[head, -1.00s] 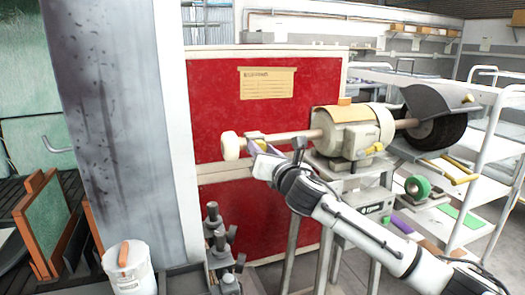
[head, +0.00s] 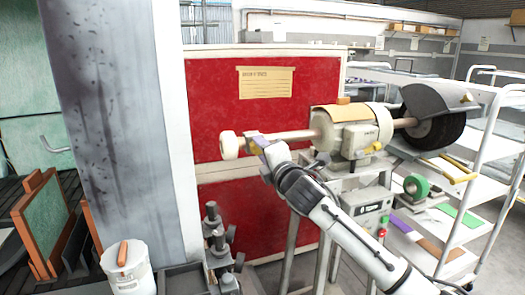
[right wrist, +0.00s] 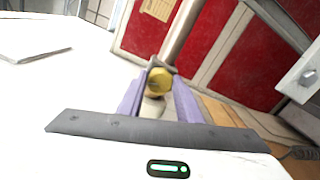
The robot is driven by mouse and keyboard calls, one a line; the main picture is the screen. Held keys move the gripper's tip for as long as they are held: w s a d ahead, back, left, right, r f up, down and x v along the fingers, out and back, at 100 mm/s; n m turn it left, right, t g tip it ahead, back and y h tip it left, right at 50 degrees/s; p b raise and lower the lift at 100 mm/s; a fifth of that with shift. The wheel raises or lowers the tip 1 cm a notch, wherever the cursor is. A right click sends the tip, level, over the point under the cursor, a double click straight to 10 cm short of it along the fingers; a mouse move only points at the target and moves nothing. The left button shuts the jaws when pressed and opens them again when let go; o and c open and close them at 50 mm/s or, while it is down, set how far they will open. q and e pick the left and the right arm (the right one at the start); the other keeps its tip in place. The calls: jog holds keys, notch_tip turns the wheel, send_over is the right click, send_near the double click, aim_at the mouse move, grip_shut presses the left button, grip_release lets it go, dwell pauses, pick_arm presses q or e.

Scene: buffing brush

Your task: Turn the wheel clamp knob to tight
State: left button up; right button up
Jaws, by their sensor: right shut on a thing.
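The buffing machine (head: 358,132) stands on a stand, with a long pale shaft running left to a white wheel (head: 228,145). My right gripper (head: 258,140) is at the shaft just right of this wheel. In the right wrist view a yellow knob (right wrist: 159,81) sits between the two lavender fingers of the right gripper (right wrist: 160,76), which is shut on it. In the head view the knob is hidden by the gripper. No mark on the knob is readable. My left gripper is in neither view.
A dark wheel under a grey guard (head: 436,104) is on the machine's right end. A red panel (head: 215,90) stands behind the shaft. A white shelf cart (head: 490,170) is at the right. A white canister (head: 128,272) is at the lower left.

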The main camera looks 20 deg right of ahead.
jog(key=m, duration=1.6)
jog(key=shift+a+f, duration=0.2)
jog(key=shift+f, duration=0.1)
jog(key=m, duration=0.5)
dwell(0.3)
jog(key=o, duration=1)
jog(key=shift+o, duration=0.2)
